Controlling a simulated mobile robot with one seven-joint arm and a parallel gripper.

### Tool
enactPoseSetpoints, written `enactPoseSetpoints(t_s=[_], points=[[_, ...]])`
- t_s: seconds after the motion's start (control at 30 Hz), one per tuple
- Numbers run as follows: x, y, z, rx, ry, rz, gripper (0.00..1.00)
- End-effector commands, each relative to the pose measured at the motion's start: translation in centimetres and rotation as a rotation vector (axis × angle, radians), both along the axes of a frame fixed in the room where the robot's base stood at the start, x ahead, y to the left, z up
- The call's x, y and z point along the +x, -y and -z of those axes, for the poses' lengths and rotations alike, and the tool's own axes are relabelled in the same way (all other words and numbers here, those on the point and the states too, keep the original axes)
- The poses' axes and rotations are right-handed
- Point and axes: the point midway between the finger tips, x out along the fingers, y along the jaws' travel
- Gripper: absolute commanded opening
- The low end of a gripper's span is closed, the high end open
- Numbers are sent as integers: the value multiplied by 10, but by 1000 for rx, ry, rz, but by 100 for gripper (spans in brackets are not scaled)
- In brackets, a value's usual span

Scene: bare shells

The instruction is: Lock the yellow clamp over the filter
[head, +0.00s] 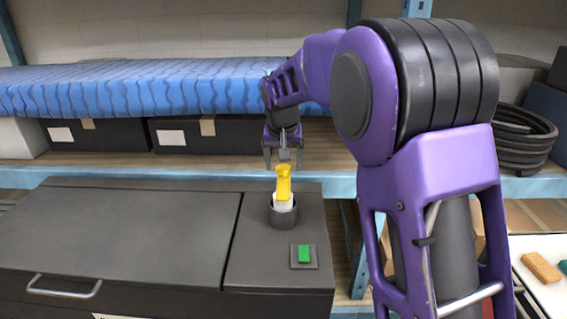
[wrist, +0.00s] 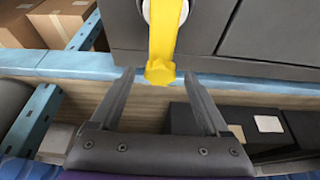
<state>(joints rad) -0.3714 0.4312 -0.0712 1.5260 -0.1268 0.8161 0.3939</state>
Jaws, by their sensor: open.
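The yellow clamp (head: 283,184) stands up from a white filter (head: 283,205) seated in a dark round holder (head: 284,216) on the right part of the dark machine top. In the wrist view the clamp (wrist: 163,45) points toward me, its knobbed end lying between and just beyond my fingertips. A sliver of the white filter (wrist: 148,12) shows at the top edge beside it. My gripper (head: 284,162) is open and empty, just above the clamp's upper end. It also shows in the wrist view (wrist: 158,75), with a finger on each side. I cannot tell whether either finger touches the clamp.
A green button (head: 304,253) sits on the machine in front of the holder. A metal handle (head: 64,289) is on the machine's front left. Behind are a blue-edged shelf (head: 540,187), dark boxes (head: 97,136) and a blue patterned mattress-like slab (head: 140,88). Coiled hose (head: 525,140) lies right.

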Motion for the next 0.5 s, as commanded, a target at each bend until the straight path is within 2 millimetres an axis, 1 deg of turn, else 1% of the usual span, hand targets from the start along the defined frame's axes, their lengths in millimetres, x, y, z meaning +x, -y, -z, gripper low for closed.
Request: enactPoseSetpoints(t_s=[0.17,0.27,0.5], points=[[-7,-1,-19,1,4,-2,79],[-15,-1,-39,2,5,-2,79],[-38,-1,-95,3,5,-1,79]])
